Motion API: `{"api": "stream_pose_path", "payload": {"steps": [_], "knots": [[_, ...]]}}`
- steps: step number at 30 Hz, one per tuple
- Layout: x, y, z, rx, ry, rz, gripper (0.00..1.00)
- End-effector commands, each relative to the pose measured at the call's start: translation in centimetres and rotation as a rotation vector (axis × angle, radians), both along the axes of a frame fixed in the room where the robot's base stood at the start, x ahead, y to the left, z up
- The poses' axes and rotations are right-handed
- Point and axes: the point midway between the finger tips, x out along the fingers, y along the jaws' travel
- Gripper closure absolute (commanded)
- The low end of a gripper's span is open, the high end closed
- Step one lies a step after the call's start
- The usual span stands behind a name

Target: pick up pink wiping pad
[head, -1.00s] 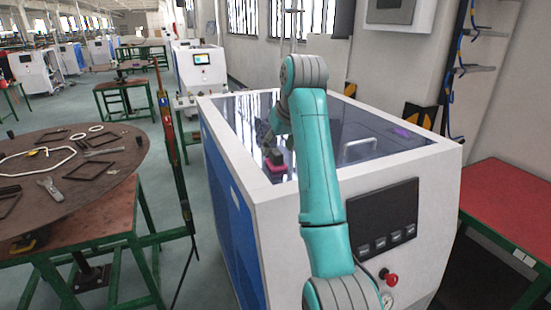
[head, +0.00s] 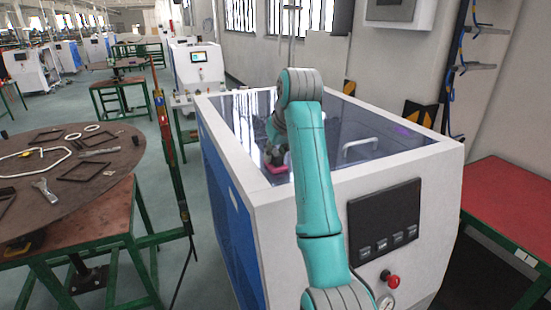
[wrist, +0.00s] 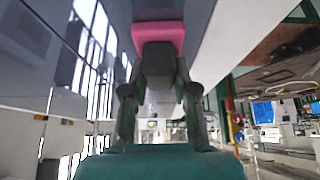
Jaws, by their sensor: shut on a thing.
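The pink wiping pad (head: 278,168) is at the glossy top of the white and blue machine, near its front left edge. In the wrist view the pink pad (wrist: 158,32) sits at the fingertips with a dark block-like grip (wrist: 158,60) on it. My gripper (wrist: 158,72) is shut on this grip, one finger on each side. In the head view my gripper (head: 275,153) is small and partly hidden behind my teal arm. I cannot tell whether the pad touches the top or is just above it.
The machine's white rim (head: 238,160) borders the glossy top, which has a metal handle (head: 360,148) to the right. A round table (head: 100,185) with loose parts stands left. A red table (head: 510,200) stands right. The back wall is close behind the machine.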

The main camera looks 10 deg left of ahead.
Motion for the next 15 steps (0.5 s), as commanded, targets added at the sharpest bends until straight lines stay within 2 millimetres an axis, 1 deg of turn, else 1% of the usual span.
{"api": "stream_pose_path", "payload": {"steps": [2, 5, 15], "knots": [[0.0, 0.0, 0.4, 0.001, -0.001, 0.0, 1.0], [0.0, 0.0, 1.5, 0.001, -0.002, 0.0, 1.0], [0.0, 0.0, 7.7, 0.001, -0.002, 0.0, 1.0]]}}
